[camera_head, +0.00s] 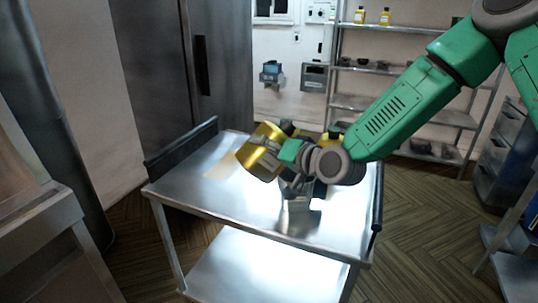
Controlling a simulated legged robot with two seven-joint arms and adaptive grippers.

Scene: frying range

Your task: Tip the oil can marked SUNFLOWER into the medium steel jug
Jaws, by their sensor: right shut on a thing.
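A gold-yellow oil can (257,160) is tilted over above the steel cart. Its marking cannot be read from here. My right gripper (284,154) is shut on this can, with my green arm coming in from the right. A steel jug (299,219) stands on the cart top, below and slightly right of the gripper. Its upper part is partly hidden by my gripper and wrist, and its size cannot be judged. I cannot see any oil flowing. My left gripper is out of view.
The steel cart (200,192) has dark raised bars at both ends. Another yellow item (336,133) shows partly behind my wrist. A tall steel cabinet (165,75) stands behind left, and shelves (360,102) at the back. The cart's left and front areas look clear.

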